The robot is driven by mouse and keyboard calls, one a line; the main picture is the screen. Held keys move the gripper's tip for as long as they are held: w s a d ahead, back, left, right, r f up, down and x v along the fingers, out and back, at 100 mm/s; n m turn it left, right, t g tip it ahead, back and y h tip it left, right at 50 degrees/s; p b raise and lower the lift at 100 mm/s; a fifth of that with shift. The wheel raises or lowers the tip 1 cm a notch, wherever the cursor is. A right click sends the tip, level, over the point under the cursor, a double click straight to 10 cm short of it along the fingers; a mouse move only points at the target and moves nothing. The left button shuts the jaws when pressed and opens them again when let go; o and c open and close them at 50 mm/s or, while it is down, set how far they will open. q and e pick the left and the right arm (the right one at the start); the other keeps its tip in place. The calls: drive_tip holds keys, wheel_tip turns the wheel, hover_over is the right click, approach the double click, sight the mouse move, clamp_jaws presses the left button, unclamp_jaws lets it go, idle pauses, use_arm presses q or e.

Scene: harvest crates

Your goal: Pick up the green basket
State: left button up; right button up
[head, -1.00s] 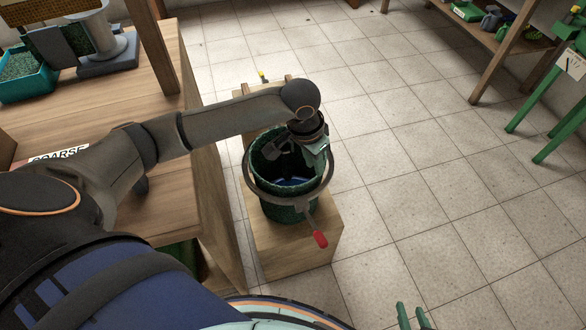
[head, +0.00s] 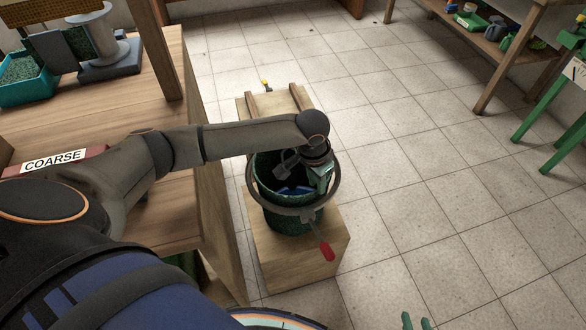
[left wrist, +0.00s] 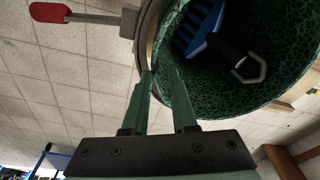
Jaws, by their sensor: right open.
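The green basket (head: 285,220), dark and mesh-patterned, stands upright on a wooden block. A grey hoop with a red-ended lever (head: 327,252) surrounds its upper part. My left gripper (head: 322,182) is at the basket's right rim in the head view. In the left wrist view its two green fingers (left wrist: 161,72) are apart at the near rim of the basket (left wrist: 285,92); I cannot tell whether they touch it. A blue toothed object (left wrist: 200,28) lies inside the basket. My right gripper (head: 416,322) shows only its fingertips at the bottom edge, apart and empty.
The wooden block (head: 315,265) stands beside a wooden bench (head: 195,215) on the left, which holds a sign reading COARSE (head: 54,160) and a teal tray (head: 28,85). Tiled floor is clear to the right. A green stand (head: 560,130) and shelf (head: 500,40) are beyond.

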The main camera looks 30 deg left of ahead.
use_arm(q)
drive_tip(key=f, duration=0.3)
drive_tip(key=shift+w+f+b, duration=0.2)
drive_tip(key=shift+w+b, duration=0.05)
drive_tip(key=shift+b, duration=0.1)
drive_tip(key=shift+c, duration=0.3)
clamp_jaws()
drive_tip(key=shift+r, duration=0.1)
idle(0.7)
